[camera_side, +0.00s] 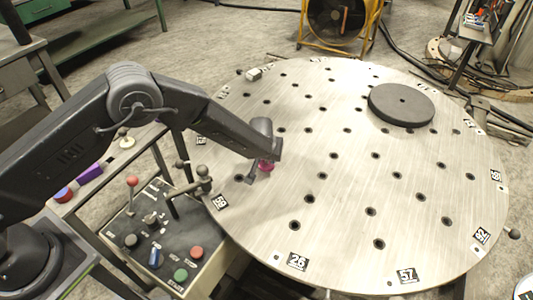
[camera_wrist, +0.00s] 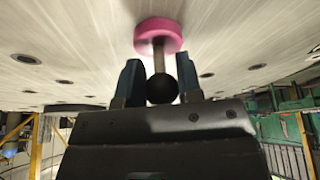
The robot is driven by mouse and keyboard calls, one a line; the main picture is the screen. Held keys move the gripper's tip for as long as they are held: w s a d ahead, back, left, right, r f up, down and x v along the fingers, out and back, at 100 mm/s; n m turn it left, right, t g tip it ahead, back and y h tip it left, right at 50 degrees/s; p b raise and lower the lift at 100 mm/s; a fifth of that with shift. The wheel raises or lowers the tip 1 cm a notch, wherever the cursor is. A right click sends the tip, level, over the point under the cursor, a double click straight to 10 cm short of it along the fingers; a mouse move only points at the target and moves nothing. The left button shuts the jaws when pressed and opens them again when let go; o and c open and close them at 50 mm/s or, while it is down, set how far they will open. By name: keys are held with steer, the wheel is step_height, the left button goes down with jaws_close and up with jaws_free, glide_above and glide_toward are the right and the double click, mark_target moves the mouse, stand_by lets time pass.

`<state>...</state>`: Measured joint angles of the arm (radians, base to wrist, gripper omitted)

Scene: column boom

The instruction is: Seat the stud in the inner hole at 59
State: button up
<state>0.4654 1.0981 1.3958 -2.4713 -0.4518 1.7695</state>
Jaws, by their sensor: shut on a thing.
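The stud has a pink disc (camera_wrist: 161,35), a metal stem and a black ball knob (camera_wrist: 162,89). In the wrist view my gripper (camera_wrist: 160,80) is shut on the stud, with one blue-grey finger on each side of the knob. In the side view my gripper (camera_side: 259,166) is low over the left part of the round metal plate (camera_side: 330,215), and the pink disc (camera_side: 267,166) shows beside it. The label 59 (camera_side: 220,202) is on the rim, with an open hole (camera_side: 238,178) close by. I cannot tell whether the disc touches the plate; any hole under it is hidden.
A dark grey disc (camera_side: 401,104) lies on the plate at the back right. A small pale block (camera_side: 254,74) sits at the far left rim. A control box (camera_side: 165,235) with buttons and levers stands at the left rim. The plate's front and middle are clear.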

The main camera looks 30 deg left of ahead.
steer(key=o, duration=0.6)
steer(key=shift+o, duration=0.2)
steer(key=shift+r, duration=0.1)
steer(key=shift+r, duration=3.7)
steer(key=shift+o, duration=0.2)
steer(key=o, duration=0.5)
steer(key=shift+o, duration=0.2)
